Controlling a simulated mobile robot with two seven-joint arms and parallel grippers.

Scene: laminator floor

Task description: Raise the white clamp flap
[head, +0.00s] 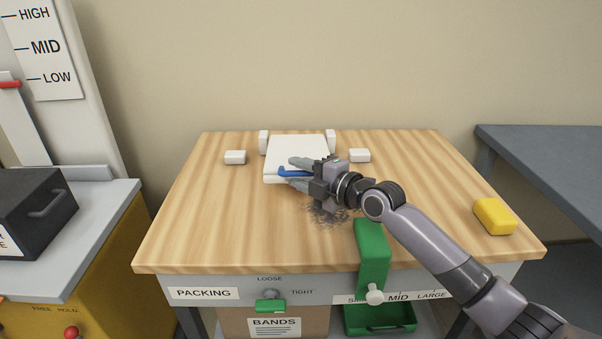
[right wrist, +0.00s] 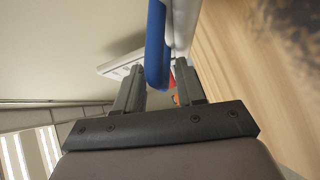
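The white clamp flap (head: 297,145) lies low on the wooden bench top, between two small white posts at its back. A blue strip (head: 290,173) runs along its front edge. My right gripper (head: 298,173) is at that front edge, with one finger on each side of the blue strip. In the right wrist view, the blue strip (right wrist: 157,45) stands between the spread fingers (right wrist: 160,82), with the white flap (right wrist: 182,22) beside it. The fingers look apart from the strip. The gripper hides the strip's right end. My left gripper is not in view.
Two white blocks (head: 235,157) (head: 359,155) sit beside the flap. A green bracket (head: 372,250) with a white knob is at the front edge, and a yellow block (head: 494,216) at the right. A dark box (head: 35,210) stands on the left table. The bench's left part is clear.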

